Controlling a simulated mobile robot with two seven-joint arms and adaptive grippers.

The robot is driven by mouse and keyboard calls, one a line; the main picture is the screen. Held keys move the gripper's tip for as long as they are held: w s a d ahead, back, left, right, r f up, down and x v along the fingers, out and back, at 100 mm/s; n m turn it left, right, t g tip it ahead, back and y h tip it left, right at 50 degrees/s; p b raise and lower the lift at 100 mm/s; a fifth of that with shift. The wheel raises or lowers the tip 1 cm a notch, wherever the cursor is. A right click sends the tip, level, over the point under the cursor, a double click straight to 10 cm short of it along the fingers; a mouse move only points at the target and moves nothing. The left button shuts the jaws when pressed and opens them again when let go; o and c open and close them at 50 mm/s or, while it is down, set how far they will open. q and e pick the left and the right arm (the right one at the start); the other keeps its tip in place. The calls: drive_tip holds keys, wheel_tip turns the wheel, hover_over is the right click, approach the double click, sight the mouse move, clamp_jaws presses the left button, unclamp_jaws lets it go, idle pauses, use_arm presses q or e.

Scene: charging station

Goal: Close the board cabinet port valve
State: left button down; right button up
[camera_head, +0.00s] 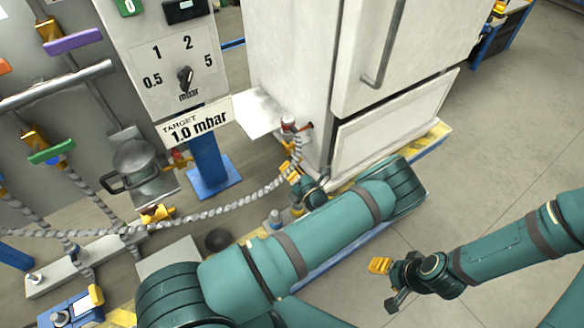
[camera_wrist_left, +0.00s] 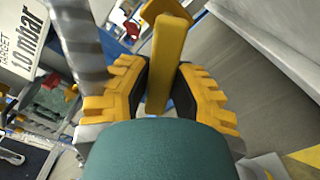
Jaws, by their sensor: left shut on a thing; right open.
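The white board cabinet (camera_head: 288,60) stands in the upper middle of the head view, with a port fitting (camera_head: 288,124) low on its side where a braided hose (camera_head: 235,200) ends. My left gripper (camera_head: 290,173) is low beside the cabinet. In the left wrist view its yellow fingers (camera_wrist_left: 160,95) are shut on a yellow valve handle (camera_wrist_left: 170,55), which extends beyond the fingertips. The valve body is mostly hidden, and I cannot tell the valve's position. My right gripper (camera_head: 385,282) is open and empty above the floor at lower right.
A panel with a mbar dial (camera_head: 185,78) and a target sign (camera_head: 195,123) stands left of the cabinet. A metal pot (camera_head: 138,162), hoses and pipes with coloured handles crowd the left. Floor (camera_head: 510,130) at the right is clear.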

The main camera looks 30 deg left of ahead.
use_arm(q)
drive_tip(key=m, duration=0.1)
drive_tip(key=r+m, duration=0.1)
drive_tip(key=m, duration=0.1)
drive_tip(key=m+p, duration=0.1)
drive_tip(key=shift+s+a+r, duration=0.2)
drive_tip(key=shift+s+r, duration=0.05)
drive_tip(key=shift+r, duration=0.1)
drive_tip(key=shift+r+m+p, duration=0.2)
drive_tip(key=shift+m, duration=0.5)
drive_tip(key=shift+r+m+p, duration=0.2)
drive_tip(key=shift+m, duration=0.5)
drive_tip(key=c, duration=0.8)
unclamp_jaws()
drive_tip(key=v, duration=1.2)
drive_tip(key=shift+s, duration=0.1)
